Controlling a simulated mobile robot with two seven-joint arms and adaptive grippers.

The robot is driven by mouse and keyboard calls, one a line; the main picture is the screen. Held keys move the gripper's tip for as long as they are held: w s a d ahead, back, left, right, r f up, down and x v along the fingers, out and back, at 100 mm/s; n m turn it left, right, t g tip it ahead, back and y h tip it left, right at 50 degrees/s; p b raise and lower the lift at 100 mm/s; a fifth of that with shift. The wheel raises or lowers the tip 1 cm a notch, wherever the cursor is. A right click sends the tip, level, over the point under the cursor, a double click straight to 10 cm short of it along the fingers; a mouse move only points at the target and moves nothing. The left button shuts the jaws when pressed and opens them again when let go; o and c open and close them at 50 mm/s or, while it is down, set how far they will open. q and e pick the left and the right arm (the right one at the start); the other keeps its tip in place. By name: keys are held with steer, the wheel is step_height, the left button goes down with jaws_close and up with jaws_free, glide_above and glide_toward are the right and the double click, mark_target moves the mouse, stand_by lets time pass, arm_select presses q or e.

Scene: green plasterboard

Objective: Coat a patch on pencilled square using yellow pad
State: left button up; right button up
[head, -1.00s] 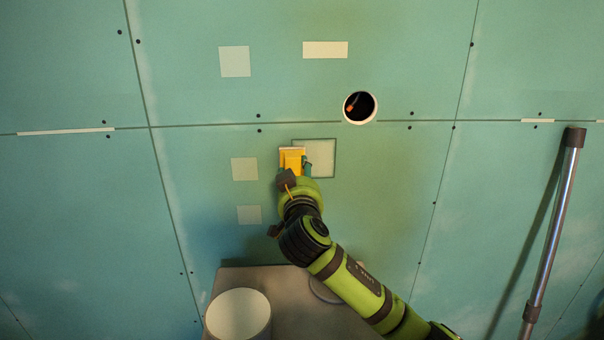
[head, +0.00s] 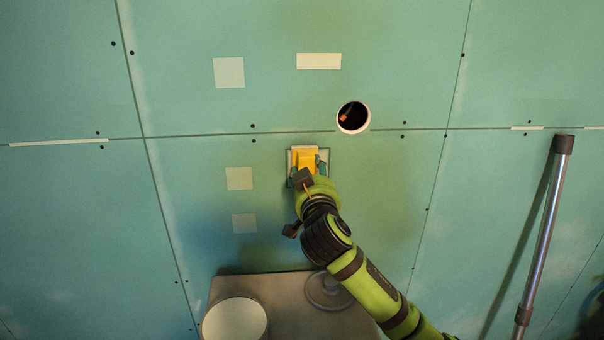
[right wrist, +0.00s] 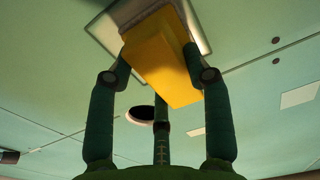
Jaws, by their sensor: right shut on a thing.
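The yellow pad (head: 306,158) is in my right gripper (head: 308,172), whose fingers are shut on its sides. In the head view the pad lies in front of the middle of the pencilled square (head: 324,156), a dark-outlined square with a paler inside on the green board. The pad and gripper hide much of the square. In the right wrist view the yellow pad (right wrist: 162,60) sits between the fingers, with the pale square (right wrist: 106,30) behind its far end. I cannot tell whether the pad touches the board. My left gripper is not in view.
Pale squares (head: 239,179) lie left of the pencilled square. A round hole (head: 353,117) with a wire is at its upper right. A white round container (head: 235,320) stands on a brown surface (head: 285,290) below. A metal pole (head: 545,235) leans at the right.

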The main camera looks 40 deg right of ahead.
steer(key=shift+s+d+f, duration=0.1)
steer(key=shift+s+d, duration=0.45)
steer(key=shift+d, duration=0.3)
steer(key=shift+s+d+r, duration=0.1)
steer(key=shift+s+d, duration=0.5)
steer(key=shift+d, duration=0.3)
steer(key=shift+s+d+f, duration=0.1)
steer(key=shift+s+d, duration=0.45)
steer(key=shift+d, duration=0.3)
steer(key=shift+w+p, duration=0.1)
steer(key=shift+p, duration=0.2)
steer(key=shift+w+a, duration=0.35)
steer(key=shift+a, duration=0.25)
steer(key=shift+w+a+p, duration=0.15)
steer(key=shift+w+a, duration=0.65)
steer(key=shift+a, duration=0.45)
steer(key=shift+w+a+p, duration=0.15)
steer(key=shift+w+a, duration=0.6)
steer(key=shift+a, duration=0.45)
steer(key=shift+w+a+p, duration=0.15)
steer(key=shift+w+a, duration=0.65)
steer(key=shift+a, duration=0.45)
steer(key=shift+s, duration=0.1)
steer(key=shift+p+v, duration=0.45)
steer(key=shift+v, duration=2.3)
